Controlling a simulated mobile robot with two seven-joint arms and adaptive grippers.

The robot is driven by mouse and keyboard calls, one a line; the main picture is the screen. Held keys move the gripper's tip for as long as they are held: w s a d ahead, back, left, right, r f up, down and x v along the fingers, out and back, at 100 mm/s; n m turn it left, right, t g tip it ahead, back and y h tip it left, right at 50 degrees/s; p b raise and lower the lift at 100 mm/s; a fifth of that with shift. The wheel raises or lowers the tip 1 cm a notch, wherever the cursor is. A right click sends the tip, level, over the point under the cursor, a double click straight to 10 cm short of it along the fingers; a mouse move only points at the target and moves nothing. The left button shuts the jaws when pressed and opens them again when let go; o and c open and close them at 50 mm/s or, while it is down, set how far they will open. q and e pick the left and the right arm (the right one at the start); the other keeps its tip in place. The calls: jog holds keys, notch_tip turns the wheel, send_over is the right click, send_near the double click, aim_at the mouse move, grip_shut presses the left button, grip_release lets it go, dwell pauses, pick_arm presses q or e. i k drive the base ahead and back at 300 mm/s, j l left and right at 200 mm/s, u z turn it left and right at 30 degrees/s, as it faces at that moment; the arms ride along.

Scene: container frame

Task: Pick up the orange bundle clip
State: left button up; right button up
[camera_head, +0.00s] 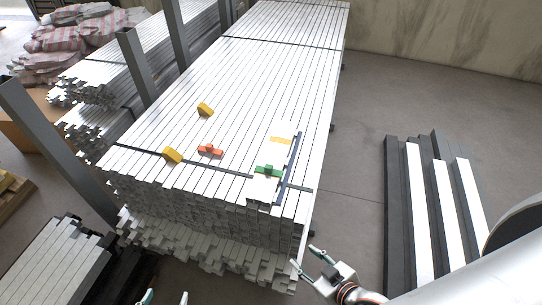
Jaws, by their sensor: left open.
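The orange bundle clip (209,150) lies on top of the large stack of pale metal profiles, near its front end, between the yellow blocks and the green clip. My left gripper (166,298) shows only as two fingertips at the bottom edge, spread apart and empty, well below and in front of the clip. My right gripper (305,257) is at the stack's front right corner, off to the lower right of the clip. Its two fingers are apart with nothing between them.
Yellow blocks (172,155) and (205,109) and a green clip (267,170) lie on the stack (250,80). A dark strap crosses its front. Grey posts (135,62) stand along its left side. Dark and white beams (437,200) lie on the floor at right.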

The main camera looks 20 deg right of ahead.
aim_at(209, 148)
jog(key=z, duration=1.4)
jog(key=k+j, duration=0.1)
jog(key=j, duration=0.25)
jog(key=k+j+z, duration=0.1)
jog(key=j, duration=0.25)
jog(key=k+j, duration=0.15)
jog(key=j, duration=0.2)
jog(key=k+j, duration=0.1)
jog(key=j, duration=0.25)
jog(key=k+j+z, duration=0.1)
jog(key=j, duration=0.25)
jog(key=i, duration=0.45)
